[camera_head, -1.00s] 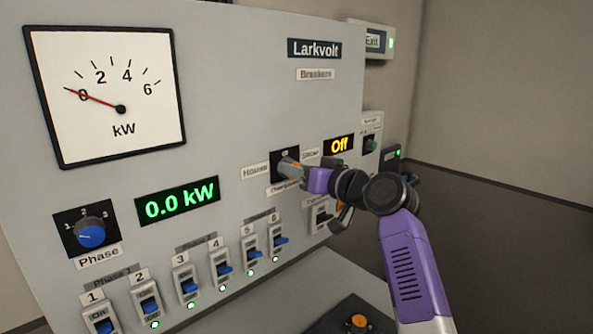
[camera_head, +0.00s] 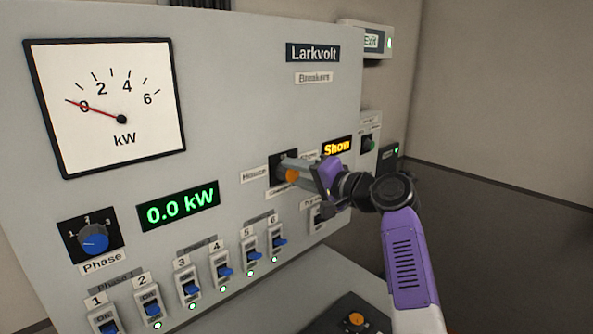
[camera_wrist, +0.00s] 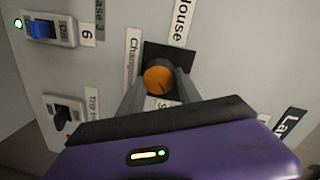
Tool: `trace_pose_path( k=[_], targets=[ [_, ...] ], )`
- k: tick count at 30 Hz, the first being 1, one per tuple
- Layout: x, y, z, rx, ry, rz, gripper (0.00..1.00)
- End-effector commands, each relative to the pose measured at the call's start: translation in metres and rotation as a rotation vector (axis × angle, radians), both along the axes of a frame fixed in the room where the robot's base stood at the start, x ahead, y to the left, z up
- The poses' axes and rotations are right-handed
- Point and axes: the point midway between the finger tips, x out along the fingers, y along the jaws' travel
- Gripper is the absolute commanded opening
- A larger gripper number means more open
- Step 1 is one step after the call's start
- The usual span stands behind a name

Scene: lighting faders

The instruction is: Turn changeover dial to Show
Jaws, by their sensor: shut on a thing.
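The changeover dial (camera_wrist: 159,80) is an orange round knob on a black plate (camera_wrist: 180,56). In the wrist view it sits between the two grey fingers of my gripper (camera_wrist: 160,86), which is shut on it. In the head view the dial (camera_head: 291,176) shows as an orange spot beside the fingers (camera_head: 297,172), and the rest is hidden. The display (camera_head: 337,147) right of the dial reads "Show" in yellow. The "House" label (camera_head: 254,174) is left of the dial; the label on its right is partly covered.
Breaker switches (camera_head: 225,270) with green lights line the panel's lower part. A blue Phase dial (camera_head: 94,240) is at the left. A small switch (camera_wrist: 64,114) sits near the fingers. A desk with an orange button (camera_head: 356,319) lies below.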

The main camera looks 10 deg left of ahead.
Motion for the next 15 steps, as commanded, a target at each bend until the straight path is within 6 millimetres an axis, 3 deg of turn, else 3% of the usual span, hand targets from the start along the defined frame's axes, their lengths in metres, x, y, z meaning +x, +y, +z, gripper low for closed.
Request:
trace_pose_path(
  k=[15],
  targets=[
    [0.0004,-0.0005,-0.0028,0.097,0.131,0.0,0.0]
  ],
)
